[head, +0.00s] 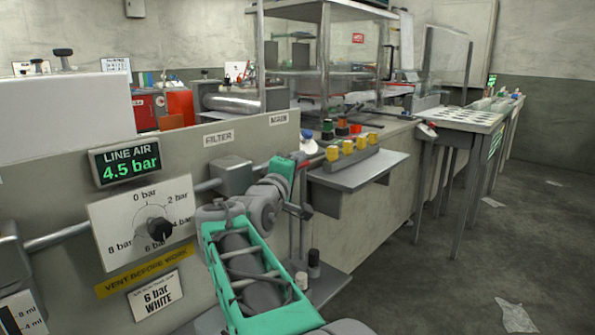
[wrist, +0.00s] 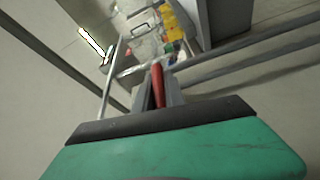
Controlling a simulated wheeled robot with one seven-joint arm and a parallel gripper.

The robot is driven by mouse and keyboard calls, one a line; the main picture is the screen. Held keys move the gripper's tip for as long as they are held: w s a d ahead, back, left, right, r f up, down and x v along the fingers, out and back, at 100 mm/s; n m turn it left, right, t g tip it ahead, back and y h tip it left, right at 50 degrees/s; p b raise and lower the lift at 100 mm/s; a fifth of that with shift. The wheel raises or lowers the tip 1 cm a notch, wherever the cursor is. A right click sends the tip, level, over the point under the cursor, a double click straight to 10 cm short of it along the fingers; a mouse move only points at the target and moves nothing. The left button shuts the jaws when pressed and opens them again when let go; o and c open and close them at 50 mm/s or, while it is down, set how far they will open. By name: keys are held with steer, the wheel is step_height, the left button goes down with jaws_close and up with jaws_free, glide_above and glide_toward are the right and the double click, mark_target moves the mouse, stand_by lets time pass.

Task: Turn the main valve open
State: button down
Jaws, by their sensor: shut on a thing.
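A red lever handle (wrist: 157,80), apparently the main valve's, shows in the wrist view between the grey fingers of my gripper (wrist: 160,90). My gripper is shut on this handle. The handle's lower end is hidden by the fingers and the gripper body. In the head view, my teal and grey arm reaches to the pipe just below the MAIN label (head: 278,119). There the arm's end covers the valve, so I cannot tell its angle. The line air display (head: 128,162) reads 4.5 bar in green.
Left of my arm are a pressure dial (head: 158,230), a filter block (head: 231,175) and a pipe (head: 70,236). The floor (head: 440,270) at right is mostly open, with crumpled film (head: 514,315).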

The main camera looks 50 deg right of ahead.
steer(key=shift+r, duration=0.1)
stand_by(0.4)
steer(key=c, duration=1.4)
jaws_free()
steer(key=p+v, duration=0.1)
steer(key=v, duration=0.6)
steer(key=shift+a, duration=0.35)
steer(key=shift+s, duration=0.15)
